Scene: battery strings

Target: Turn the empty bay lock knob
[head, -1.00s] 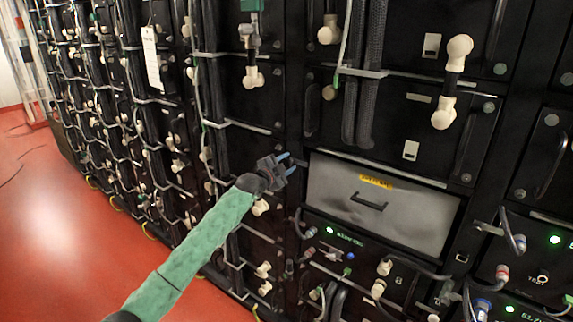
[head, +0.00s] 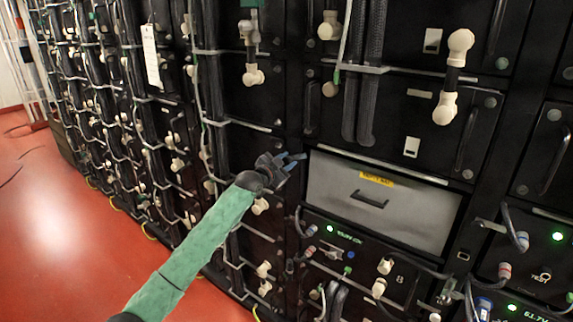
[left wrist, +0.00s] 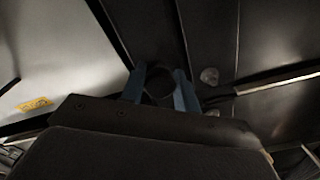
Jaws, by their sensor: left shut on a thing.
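The empty bay is a light grey panel (head: 330,200) with a yellow label (head: 376,180) and a dark handle (head: 370,199). My left gripper (head: 300,159) is at the panel's upper left corner, against the dark rack frame. In the left wrist view, its two blue fingers (left wrist: 160,92) close around a dark round knob (left wrist: 159,80), touching it at both sides. The knob itself is hidden by the gripper in the head view, and its turn angle cannot be told. The grey panel also shows at the left of the left wrist view (left wrist: 60,55). My right gripper is not in view.
Battery units with cream terminal caps (head: 445,107) and thick black cables (head: 368,100) surround the bay. A unit with a green lit display (head: 343,234) sits just below.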

